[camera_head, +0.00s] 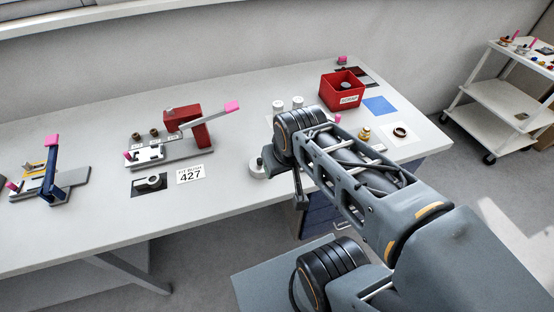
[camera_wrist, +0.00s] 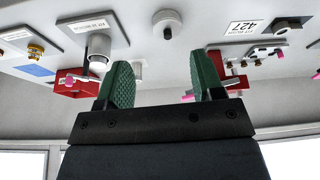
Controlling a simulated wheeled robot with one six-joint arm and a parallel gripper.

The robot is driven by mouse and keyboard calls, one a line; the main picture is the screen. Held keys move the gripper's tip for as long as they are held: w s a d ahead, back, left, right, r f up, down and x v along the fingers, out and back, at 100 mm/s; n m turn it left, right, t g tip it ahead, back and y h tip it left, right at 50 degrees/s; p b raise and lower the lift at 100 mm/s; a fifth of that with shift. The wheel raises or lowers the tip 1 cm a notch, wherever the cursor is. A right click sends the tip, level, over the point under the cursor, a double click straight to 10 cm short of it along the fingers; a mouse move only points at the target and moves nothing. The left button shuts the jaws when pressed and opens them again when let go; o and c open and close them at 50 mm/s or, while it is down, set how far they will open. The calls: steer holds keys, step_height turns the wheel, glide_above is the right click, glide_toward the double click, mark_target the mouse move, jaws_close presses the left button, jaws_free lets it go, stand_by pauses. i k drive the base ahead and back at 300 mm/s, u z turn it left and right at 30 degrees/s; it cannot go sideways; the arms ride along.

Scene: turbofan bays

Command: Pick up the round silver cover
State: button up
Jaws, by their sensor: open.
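A round silver piece with a small dark knob (camera_head: 259,168), which looks like the cover, lies on the bench just left of my arm's end in the head view. In the wrist view this round piece (camera_wrist: 168,19) appears near the top centre, beyond the gap between my fingers and apart from them. My gripper (camera_wrist: 163,72) is open, its two green textured fingers spread with nothing between them. In the head view the fingers are hidden or too small to make out. Another silver round part (camera_head: 151,182) lies on a dark mat farther left.
A blue-handled fixture (camera_head: 53,170) stands at the far left. A red bin (camera_head: 341,91), a blue mat (camera_head: 379,106) and a ring on a white sheet (camera_head: 401,132) are toward the right. A white cart (camera_head: 504,100) stands beyond.

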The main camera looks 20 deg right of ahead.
mark_target(255, 165)
steer(key=z, duration=0.5)
steer(key=k, duration=0.55)
steer(key=u, duration=0.35)
steer(key=i, duration=0.5)
steer(key=u, duration=0.35)
steer(key=k, duration=0.5)
steer(key=u, duration=1.1)
steer(key=i, duration=0.85)
steer(key=z, duration=0.7)
